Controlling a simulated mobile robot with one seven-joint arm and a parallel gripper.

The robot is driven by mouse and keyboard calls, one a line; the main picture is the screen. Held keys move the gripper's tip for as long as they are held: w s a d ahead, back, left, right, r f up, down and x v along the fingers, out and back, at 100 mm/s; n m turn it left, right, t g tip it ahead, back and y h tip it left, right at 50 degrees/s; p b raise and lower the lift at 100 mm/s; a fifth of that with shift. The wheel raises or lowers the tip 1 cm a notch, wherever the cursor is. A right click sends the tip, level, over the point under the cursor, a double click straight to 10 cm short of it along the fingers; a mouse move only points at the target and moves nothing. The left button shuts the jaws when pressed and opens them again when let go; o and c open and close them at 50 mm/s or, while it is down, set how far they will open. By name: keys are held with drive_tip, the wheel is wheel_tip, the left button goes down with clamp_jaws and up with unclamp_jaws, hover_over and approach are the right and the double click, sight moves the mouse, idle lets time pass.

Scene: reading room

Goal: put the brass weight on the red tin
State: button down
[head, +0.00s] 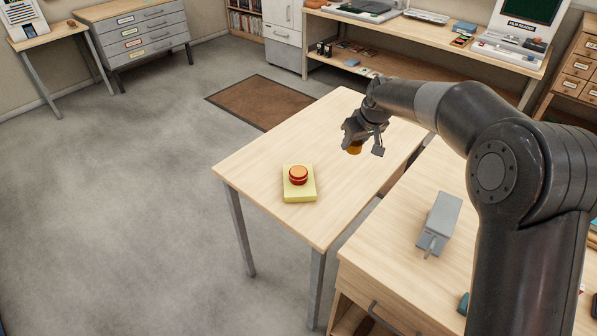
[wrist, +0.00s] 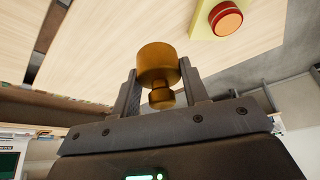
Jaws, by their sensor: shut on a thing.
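The brass weight (wrist: 157,60) is gripped between the two fingers of my gripper (wrist: 157,75), its wide part beyond the fingertips and its narrow knob between them. In the head view, the weight (head: 355,147) shows as a small orange-brown shape under my gripper (head: 361,140), over the far right part of the wooden table and apart from the tin. The red tin (head: 298,177), short and round with an orange top, sits on a yellow block (head: 300,195) near the table's left front. The tin (wrist: 226,19) also shows at the top right of the wrist view.
The wooden table (head: 262,159) is otherwise bare. A second wooden surface with a grey metal device (head: 440,222) stands at the lower right, beside my arm. A brown mat (head: 260,101) lies on the floor behind the table. A long bench (head: 400,32) stands at the back.

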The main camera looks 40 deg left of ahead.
drive_tip(key=s+a+n, duration=0.1)
drive_tip(key=s+a, duration=0.2)
drive_tip(key=s, duration=0.1)
hover_over(296, 168)
drive_tip(key=d, duration=0.2)
drive_tip(key=f, duration=0.6)
drive_tip(key=shift+s+a+f, duration=0.1)
drive_tip(key=shift+s+a, duration=0.1)
drive_tip(key=shift+s, duration=0.05)
drive_tip(key=shift+a+f, duration=0.1)
drive_tip(key=shift+f, duration=1.95)
drive_tip(key=shift+f, duration=0.1)
drive_tip(key=c, duration=0.8)
unclamp_jaws()
drive_tip(key=shift+f, duration=0.1)
drive_tip(key=v, duration=1.2)
